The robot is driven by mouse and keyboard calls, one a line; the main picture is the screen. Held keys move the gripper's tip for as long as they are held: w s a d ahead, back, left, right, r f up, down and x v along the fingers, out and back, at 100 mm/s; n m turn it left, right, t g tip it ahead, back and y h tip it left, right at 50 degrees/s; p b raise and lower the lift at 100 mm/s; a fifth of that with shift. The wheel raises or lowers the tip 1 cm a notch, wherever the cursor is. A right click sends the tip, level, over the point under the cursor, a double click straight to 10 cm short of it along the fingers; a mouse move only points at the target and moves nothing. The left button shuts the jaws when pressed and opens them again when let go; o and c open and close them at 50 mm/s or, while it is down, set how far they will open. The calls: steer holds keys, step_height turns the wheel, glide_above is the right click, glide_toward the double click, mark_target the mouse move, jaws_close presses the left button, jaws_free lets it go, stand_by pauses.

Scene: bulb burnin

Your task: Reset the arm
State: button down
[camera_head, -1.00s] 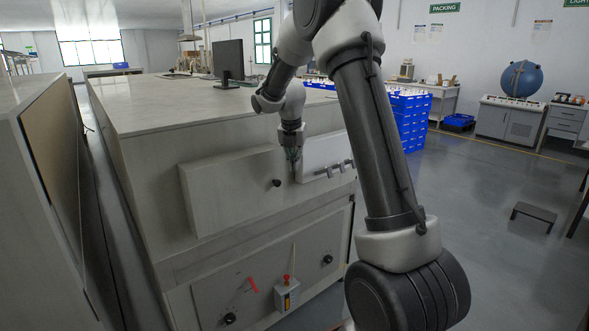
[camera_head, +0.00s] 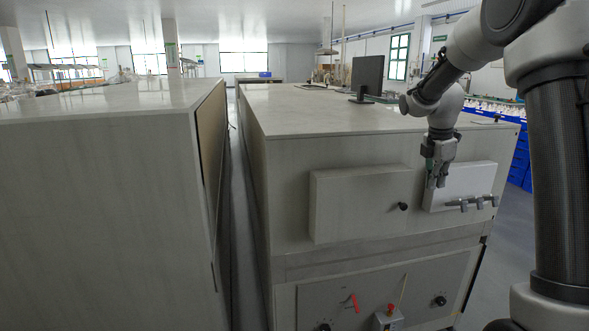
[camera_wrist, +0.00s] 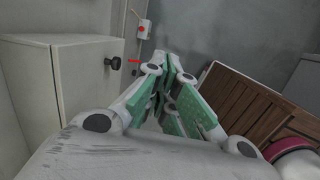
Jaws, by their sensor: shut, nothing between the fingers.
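My gripper (camera_head: 437,181) hangs pointing down in front of the light grey cabinet (camera_head: 290,262), near the gap between two panels on its face. In the wrist view my gripper (camera_wrist: 172,70) shows green-padded fingers brought together with nothing between them. My arm is bent, with its upper links at the right of the head view. Whether the gripper touches the panel cannot be told.
A raised box with a black knob (camera_head: 403,206) and a white panel with grey fittings (camera_head: 471,203) are on the cabinet. Below are a red handle (camera_head: 355,303) and a red-button box (camera_head: 389,317). Another cabinet (camera_head: 110,210) stands left across a narrow aisle. A monitor (camera_head: 367,75) stands on top.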

steer(key=s+a+r+m+t, duration=0.1)
steer(key=s+a+r+m, duration=0.1)
steer(key=s+m, duration=0.4)
steer(key=s+a+r+m+t+y, duration=0.1)
steer(key=s+m, duration=0.5)
steer(key=s, duration=1.1)
steer(key=s+a+r+m+t, duration=0.1)
steer(key=s+a+r+m, duration=0.2)
steer(key=s+m, duration=0.4)
steer(key=shift+s+a+r+y, duration=0.3)
steer(key=shift+s+a+r, duration=0.1)
steer(key=shift+s, duration=1.75)
